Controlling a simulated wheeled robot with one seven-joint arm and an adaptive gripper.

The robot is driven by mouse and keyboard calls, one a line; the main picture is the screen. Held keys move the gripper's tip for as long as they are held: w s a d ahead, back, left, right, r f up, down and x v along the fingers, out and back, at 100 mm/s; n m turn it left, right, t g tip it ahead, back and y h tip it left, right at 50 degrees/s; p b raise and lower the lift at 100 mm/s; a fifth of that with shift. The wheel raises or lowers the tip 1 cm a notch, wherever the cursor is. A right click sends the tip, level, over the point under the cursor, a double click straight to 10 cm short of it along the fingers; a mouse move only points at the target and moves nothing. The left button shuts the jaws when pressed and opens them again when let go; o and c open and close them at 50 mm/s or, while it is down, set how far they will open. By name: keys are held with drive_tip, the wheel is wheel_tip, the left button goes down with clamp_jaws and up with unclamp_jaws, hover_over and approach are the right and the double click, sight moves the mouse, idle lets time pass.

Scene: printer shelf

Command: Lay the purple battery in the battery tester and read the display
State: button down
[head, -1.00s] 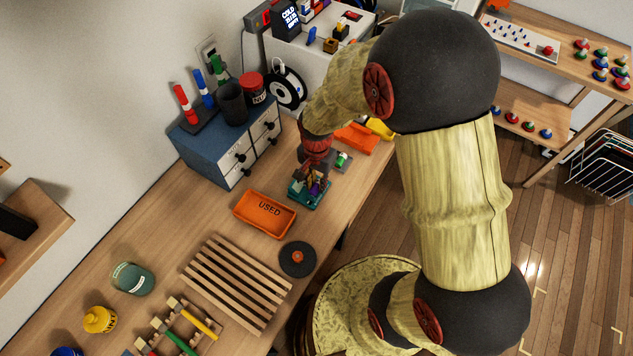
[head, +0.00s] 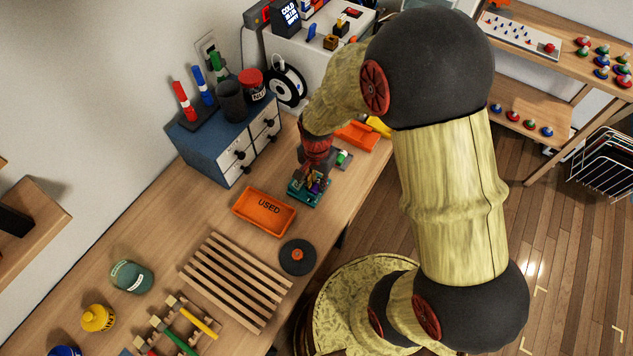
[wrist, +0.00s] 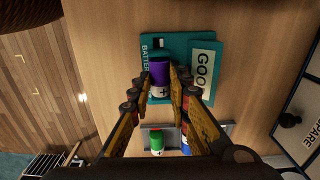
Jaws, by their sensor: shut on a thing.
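The purple battery (wrist: 159,74) is between the fingers of my gripper (wrist: 162,82), which is shut on it. The teal battery tester (wrist: 210,44) lies on the bench under the battery; it also shows in the head view (head: 297,193). The battery is over or in the tester's slot; I cannot tell if it rests fully on the bottom. The tester's pale display (wrist: 204,68) reads "GOO", with its end hidden by a finger. In the head view my gripper (head: 314,176) stands over the tester and hides much of it.
A grey tray with a green battery (wrist: 157,143) and others lies beside the tester. An orange USED tray (head: 262,213) is just in front. A blue drawer cabinet (head: 215,150) stands to the left. A slatted wooden rack (head: 235,283) and a dark disc (head: 298,258) lie nearer.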

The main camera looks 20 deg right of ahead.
sight(317, 185)
idle(0.4)
drive_tip(key=c, duration=1.6)
unclamp_jaws()
drive_tip(key=shift+r, duration=0.15)
drive_tip(key=shift+r+p, duration=2.85)
drive_tip(key=shift+r, duration=0.55)
